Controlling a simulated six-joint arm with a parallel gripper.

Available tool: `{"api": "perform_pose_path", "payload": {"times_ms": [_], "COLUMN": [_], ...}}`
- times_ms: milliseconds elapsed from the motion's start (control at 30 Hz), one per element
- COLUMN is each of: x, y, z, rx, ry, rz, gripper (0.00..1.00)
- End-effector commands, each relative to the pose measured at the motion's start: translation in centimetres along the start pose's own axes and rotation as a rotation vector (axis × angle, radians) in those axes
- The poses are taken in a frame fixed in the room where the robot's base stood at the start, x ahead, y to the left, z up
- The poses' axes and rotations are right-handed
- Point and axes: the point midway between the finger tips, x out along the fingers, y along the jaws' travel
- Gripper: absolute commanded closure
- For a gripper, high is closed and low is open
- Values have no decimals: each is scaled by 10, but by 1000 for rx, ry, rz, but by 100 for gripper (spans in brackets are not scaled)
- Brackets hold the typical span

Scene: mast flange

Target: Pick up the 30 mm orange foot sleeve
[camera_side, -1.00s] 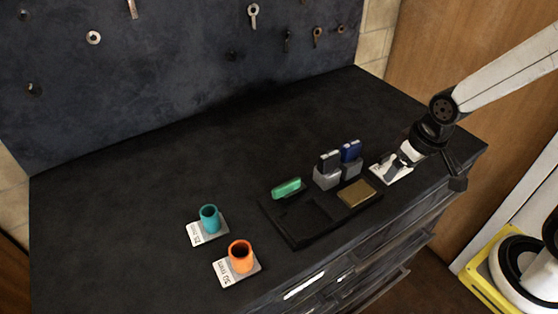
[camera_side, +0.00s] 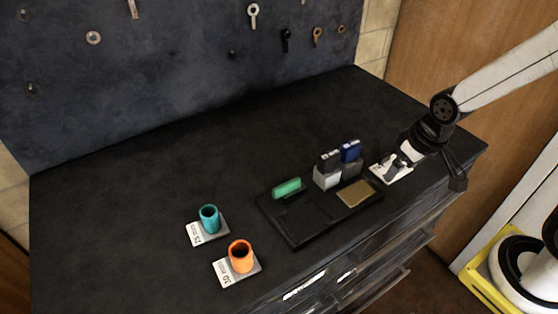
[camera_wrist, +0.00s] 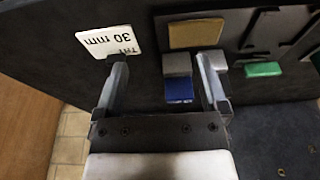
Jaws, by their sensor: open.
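The orange foot sleeve (camera_side: 240,257) stands upright, its open end up, on a pale card (camera_side: 226,279) marked with a 30 near the front left of the dark bench. It is not in the wrist view. My gripper (camera_side: 394,166) is far to its right, by a white plate (camera_side: 403,176) at the bench's right end. In the wrist view my gripper (camera_wrist: 162,62) has its two fingers spread, with nothing held between them. A white label reading 30 mm (camera_wrist: 108,42) shows near the left finger.
A teal sleeve (camera_side: 209,218) stands on its own card behind the orange one. The bench's back left is clear.

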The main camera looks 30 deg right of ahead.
Motion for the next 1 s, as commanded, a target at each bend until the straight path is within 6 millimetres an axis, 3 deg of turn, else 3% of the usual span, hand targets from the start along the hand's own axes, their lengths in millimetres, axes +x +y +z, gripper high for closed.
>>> {"api": "perform_pose_path", "payload": {"times_ms": [467, 667, 867, 1000], "x": [0, 5, 15, 23], "y": [-1, -11, -44, -83], "z": [0, -4, -14, -22], "rx": [4, 74, 262, 434], "ry": [-3, -52, -192, -339], "rz": [-2, -29, -103, -178], "gripper": [4, 4, 4, 4]}}
